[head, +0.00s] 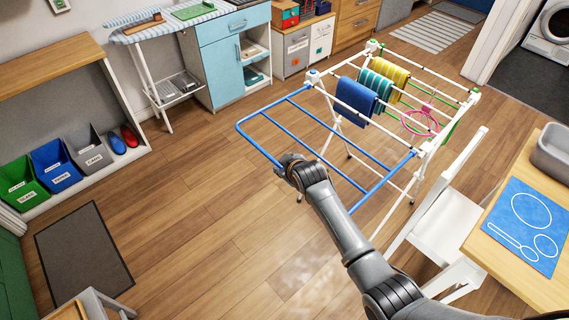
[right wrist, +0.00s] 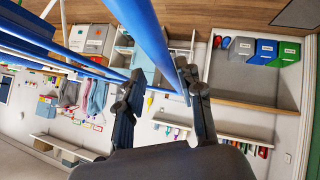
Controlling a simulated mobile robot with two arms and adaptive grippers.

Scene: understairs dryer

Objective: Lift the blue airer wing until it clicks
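The blue airer wing (head: 262,112) sticks out to the left from the white drying rack (head: 330,98) in the head view. It looks extended outward, but I cannot tell its exact angle or whether its catch is engaged. My right gripper (head: 284,163) is at the wing's outer bar, near the middle. In the right wrist view, the blue bar (right wrist: 150,40) passes close between the two fingers of the right gripper (right wrist: 162,85). The fingers stand apart, and firm contact on both sides is not visible. My left gripper is out of view.
A blue towel (head: 356,96) and striped towels hang on the rack. A white chair (head: 450,220) and a wooden table (head: 510,262) stand at right. Bins (head: 55,165) line the left wall. The floor left of the wing is clear.

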